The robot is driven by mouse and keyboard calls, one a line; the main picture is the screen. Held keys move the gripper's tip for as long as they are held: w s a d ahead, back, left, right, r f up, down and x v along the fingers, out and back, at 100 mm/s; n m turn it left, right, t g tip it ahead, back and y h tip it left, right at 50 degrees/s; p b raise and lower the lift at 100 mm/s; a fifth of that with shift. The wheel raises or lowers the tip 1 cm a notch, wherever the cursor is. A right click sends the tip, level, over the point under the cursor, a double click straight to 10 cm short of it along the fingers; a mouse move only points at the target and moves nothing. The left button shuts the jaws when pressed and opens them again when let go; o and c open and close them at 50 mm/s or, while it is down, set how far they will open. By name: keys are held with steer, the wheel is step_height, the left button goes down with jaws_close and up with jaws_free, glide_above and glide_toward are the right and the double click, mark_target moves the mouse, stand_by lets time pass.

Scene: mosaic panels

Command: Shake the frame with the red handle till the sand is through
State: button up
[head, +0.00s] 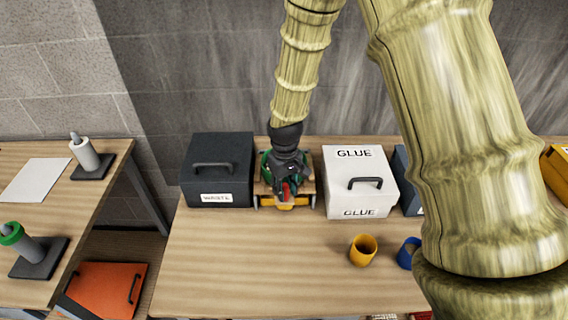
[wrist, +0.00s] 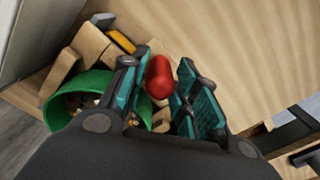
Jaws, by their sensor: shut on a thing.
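My gripper (head: 287,180) points down at the back of the table and is shut on the red handle (head: 286,191). In the wrist view the handle (wrist: 158,77) stands between the two fingers (wrist: 163,80). The green round frame (wrist: 62,108) lies at the left of the fingers, partly hidden by them and by the wrist. Some small light bits show inside it, but I cannot tell how much sand is there. In the head view the green frame (head: 267,165) is mostly hidden behind my gripper, on a small wooden stand (head: 308,187) with a yellow part (head: 298,202) below.
A dark box (head: 220,165) stands close on the left and a white GLUE box (head: 352,195) close on the right. A yellow cup (head: 362,250) and a blue cup (head: 406,255) stand nearer the front. The table's front left (head: 240,270) is clear.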

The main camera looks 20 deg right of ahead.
steer(key=shift+s+a, duration=0.15)
steer(key=shift+s, duration=0.35)
steer(key=shift+w, duration=0.2)
steer(key=shift+w+d, duration=0.2)
steer(key=shift+w, duration=0.45)
steer(key=shift+w+d, duration=0.2)
steer(key=shift+w, duration=0.45)
steer(key=shift+w+d+p, duration=0.15)
steer(key=shift+w+p, duration=0.15)
steer(key=shift+w, duration=0.1)
steer(key=o, duration=1.8)
